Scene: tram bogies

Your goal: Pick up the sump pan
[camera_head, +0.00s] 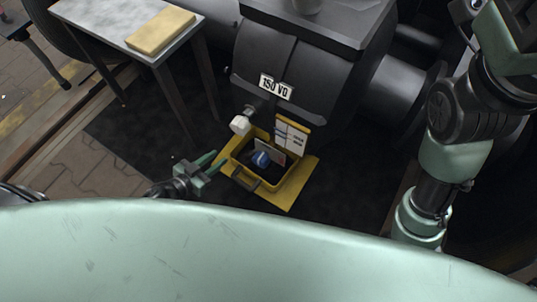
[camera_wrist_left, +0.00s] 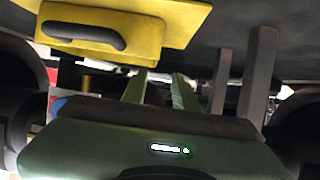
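The sump pan appears to be the yellow open box (camera_head: 237,175) with a dark handle on its near side. It stands on a flat yellow sheet (camera_head: 293,196) below a dark housing. A blue round object and a light card are in it. In the left wrist view, the yellow box (camera_wrist_left: 147,40) and its dark handle show upside down at the upper left. My left gripper (camera_head: 218,160) is just left of the box, fingers pointing towards it. Its two green fingers (camera_wrist_left: 158,85) are apart with nothing visibly between them. My right arm shows at the right; its gripper is out of view.
The dark motor housing (camera_head: 295,60) with a "150 V0" plate (camera_head: 276,87) overhangs the box. A white knob (camera_head: 240,124) sticks out just above the box. A grey table (camera_head: 115,20) with a yellow block (camera_head: 161,31) stands at the upper left. Dark floor mat lies around.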

